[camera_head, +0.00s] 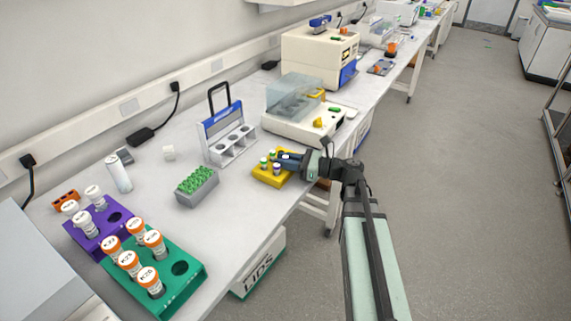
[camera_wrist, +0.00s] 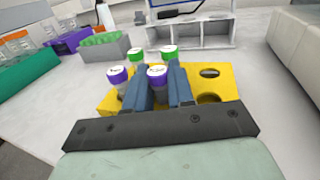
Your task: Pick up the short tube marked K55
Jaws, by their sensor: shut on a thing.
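A yellow rack (camera_head: 262,177) stands near the bench's front edge and holds several short tubes. In the wrist view the rack (camera_wrist: 228,80) has two green-capped tubes at the back and two purple-capped tubes nearer me. My gripper (camera_wrist: 158,90) is shut on the purple-capped tube (camera_wrist: 157,73) between its blue fingers. In the head view my gripper (camera_head: 287,160) reaches over the rack from the right. Another purple-capped tube (camera_wrist: 117,76) stands just left of the fingers. The cap marks are too small to read, so I cannot tell which is K55. I cannot tell whether the held tube is clear of its hole.
A grey rack of green-capped tubes (camera_head: 197,186) and a grey-white holder with a black handle (camera_head: 230,137) stand left of the yellow rack. A lidded machine (camera_head: 290,112) is behind it. Green (camera_head: 178,268) and purple (camera_head: 95,232) racks are at the front left.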

